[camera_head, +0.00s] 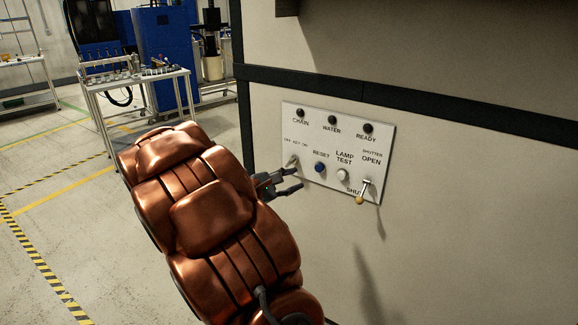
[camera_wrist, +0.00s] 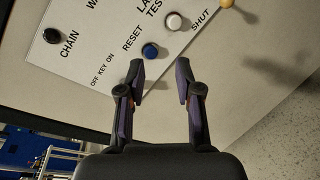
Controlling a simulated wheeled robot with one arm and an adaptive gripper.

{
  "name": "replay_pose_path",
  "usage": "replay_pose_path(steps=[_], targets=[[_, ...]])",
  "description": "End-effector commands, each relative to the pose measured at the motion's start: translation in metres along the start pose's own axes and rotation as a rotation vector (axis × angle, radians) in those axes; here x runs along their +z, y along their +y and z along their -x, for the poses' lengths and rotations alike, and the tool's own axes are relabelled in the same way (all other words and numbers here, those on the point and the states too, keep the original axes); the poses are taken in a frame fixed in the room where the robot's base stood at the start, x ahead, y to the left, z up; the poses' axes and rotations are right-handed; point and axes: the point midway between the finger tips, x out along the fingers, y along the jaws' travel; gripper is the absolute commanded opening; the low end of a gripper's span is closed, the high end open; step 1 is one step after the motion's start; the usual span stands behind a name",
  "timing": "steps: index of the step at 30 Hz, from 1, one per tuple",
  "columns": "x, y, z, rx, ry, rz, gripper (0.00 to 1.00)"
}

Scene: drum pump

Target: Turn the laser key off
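The laser key (camera_head: 293,161) is a small pale switch under the "OFF KEY ON" label on the white control panel (camera_head: 304,115). It appears tilted, but it is too small to read its setting. My gripper (camera_head: 292,179) is just below and in front of the key. In the wrist view my gripper (camera_wrist: 159,66) is open, with nothing visible between its two dark fingers. The key cannot be made out there; the left finger seems to cover that part of the panel (camera_wrist: 82,45). I cannot tell whether a finger touches the key.
Right of the key are a blue reset button (camera_head: 320,167), a white lamp test button (camera_head: 342,175) and a shutter lever (camera_head: 362,193) pointing down. Three dark lamps line the panel's top. A table (camera_head: 134,78) stands far back left, with open floor before it.

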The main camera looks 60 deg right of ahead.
Motion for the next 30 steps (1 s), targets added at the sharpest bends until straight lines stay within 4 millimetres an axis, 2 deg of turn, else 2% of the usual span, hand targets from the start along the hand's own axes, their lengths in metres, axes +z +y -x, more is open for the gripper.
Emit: replay_pose_path(steps=[1,6,9,12,20,30], targets=[[-0.017,0.007,-0.011,0.048,-0.004,0.044,0.34],[-0.063,0.036,-0.031,0.203,0.009,0.158,0.34],[-0.086,0.044,-0.038,0.266,0.024,0.209,0.34],[-0.101,0.05,-0.041,0.306,0.035,0.241,0.34],[-0.111,0.058,-0.055,0.33,0.043,0.261,0.34],[-0.113,0.073,-0.1,0.33,0.042,0.258,0.34]])
